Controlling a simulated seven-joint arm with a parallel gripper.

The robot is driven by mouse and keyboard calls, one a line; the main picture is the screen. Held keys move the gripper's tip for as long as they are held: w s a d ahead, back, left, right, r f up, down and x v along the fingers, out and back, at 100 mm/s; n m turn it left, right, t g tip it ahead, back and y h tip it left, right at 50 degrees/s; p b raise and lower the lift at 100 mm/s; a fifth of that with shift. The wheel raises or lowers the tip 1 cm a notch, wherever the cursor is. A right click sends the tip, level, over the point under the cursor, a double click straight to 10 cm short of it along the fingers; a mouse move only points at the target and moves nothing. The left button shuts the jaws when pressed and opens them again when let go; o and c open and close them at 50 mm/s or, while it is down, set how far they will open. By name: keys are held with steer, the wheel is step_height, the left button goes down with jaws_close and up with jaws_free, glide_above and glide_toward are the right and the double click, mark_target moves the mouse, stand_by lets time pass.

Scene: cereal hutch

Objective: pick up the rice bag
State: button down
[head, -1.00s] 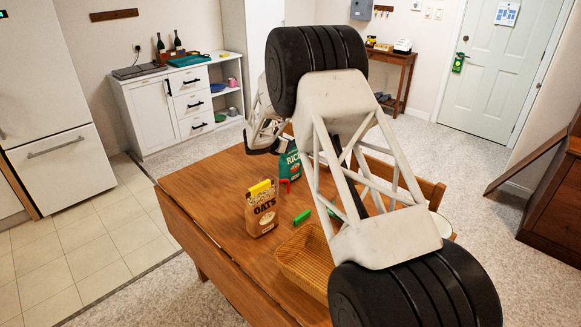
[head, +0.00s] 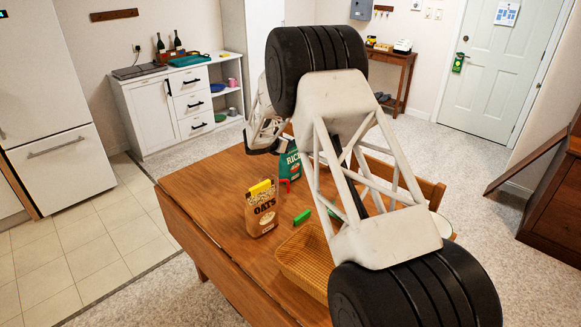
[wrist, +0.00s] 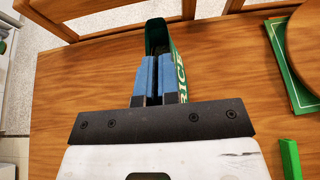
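The rice bag (head: 290,168) is green with white lettering and stands on the wooden table, partly hidden behind my arm in the head view. In the wrist view the rice bag (wrist: 180,58) lies at my fingertips, its lettered face running past the right finger. My gripper (wrist: 156,62) has two blue fingers close together with a narrow gap, overlapping the bag in the picture. I cannot tell whether bag material is pinched between them. In the head view the fingertips are mostly hidden behind my arm.
An oats bag (head: 262,208) with a yellow clip stands left of a woven basket (head: 300,262). A green clip (head: 302,217) lies between them, and a red item (head: 285,184) is beside the rice bag. Wooden chairs (wrist: 85,12) stand at the table edge. The table's left part is clear.

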steer(key=shift+r, duration=0.2)
stand_by(0.3)
step_height(320, 180, up, 10)
steer(key=shift+f, duration=0.15)
stand_by(0.5)
stand_by(0.5)
